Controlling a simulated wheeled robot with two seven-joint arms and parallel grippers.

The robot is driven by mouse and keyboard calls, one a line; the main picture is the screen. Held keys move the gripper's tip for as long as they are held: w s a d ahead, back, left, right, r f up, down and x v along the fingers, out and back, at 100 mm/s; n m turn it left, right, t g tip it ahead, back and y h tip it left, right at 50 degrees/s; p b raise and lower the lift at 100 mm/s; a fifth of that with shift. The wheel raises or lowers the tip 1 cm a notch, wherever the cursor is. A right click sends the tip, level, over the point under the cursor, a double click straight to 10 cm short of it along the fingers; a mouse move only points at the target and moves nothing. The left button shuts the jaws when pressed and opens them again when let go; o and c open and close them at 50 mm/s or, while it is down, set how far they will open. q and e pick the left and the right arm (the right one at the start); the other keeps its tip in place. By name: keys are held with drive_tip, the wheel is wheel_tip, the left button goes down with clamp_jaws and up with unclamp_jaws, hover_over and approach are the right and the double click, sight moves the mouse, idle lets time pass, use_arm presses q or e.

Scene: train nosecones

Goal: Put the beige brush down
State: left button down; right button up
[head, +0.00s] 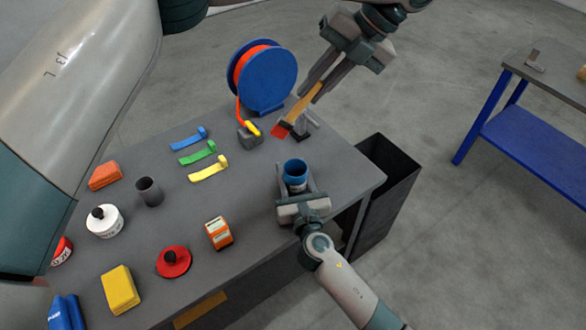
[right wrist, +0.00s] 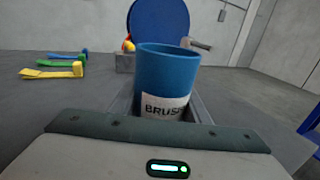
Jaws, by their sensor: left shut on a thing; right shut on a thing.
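The brush has a beige-orange handle (head: 303,103) and a red tip (head: 280,130). My left gripper (head: 319,86) is shut on its handle and holds it slanting, tip down and left, beyond the blue cup. A blue cup (head: 295,171) stands upright near the table's right edge. In the right wrist view, the cup (right wrist: 166,75) carries a white label starting "BRUS", partly hidden. My right gripper (head: 297,185) is shut on this cup, with a finger on each side. The brush is not visible in the right wrist view.
The grey table (head: 250,205) holds a blue reel (head: 262,75) with orange hose, coloured strips (head: 208,170), a dark cup (head: 149,191), an orange-and-white box (head: 218,233) and a red disc (head: 173,262). A dark bin (head: 390,165) stands right of the table.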

sight(297, 102)
use_arm(q)
drive_tip(key=shift+a+f+t+h, duration=0.3)
drive_tip(key=shift+a+f+h, duration=0.35)
drive_tip(key=shift+h, duration=0.35)
drive_tip(key=shift+a+f+m+h, duration=0.35)
drive_tip(key=shift+m+h, duration=0.15)
drive_tip(key=shift+h, duration=0.4)
drive_tip(key=shift+s+a+r+h, duration=0.2)
drive_tip(key=shift+a+h, duration=0.25)
drive_tip(key=shift+h, duration=0.45)
drive_tip(key=shift+a+r+m+h, duration=0.3)
drive_tip(key=shift+a+r+h, duration=0.1)
drive_tip(key=shift+h, duration=0.3)
drive_tip(key=shift+d, duration=0.1)
wheel_tip(297, 102, down, 14)
drive_tip(key=shift+r, duration=0.25)
drive_tip(key=shift+f, duration=2.25)
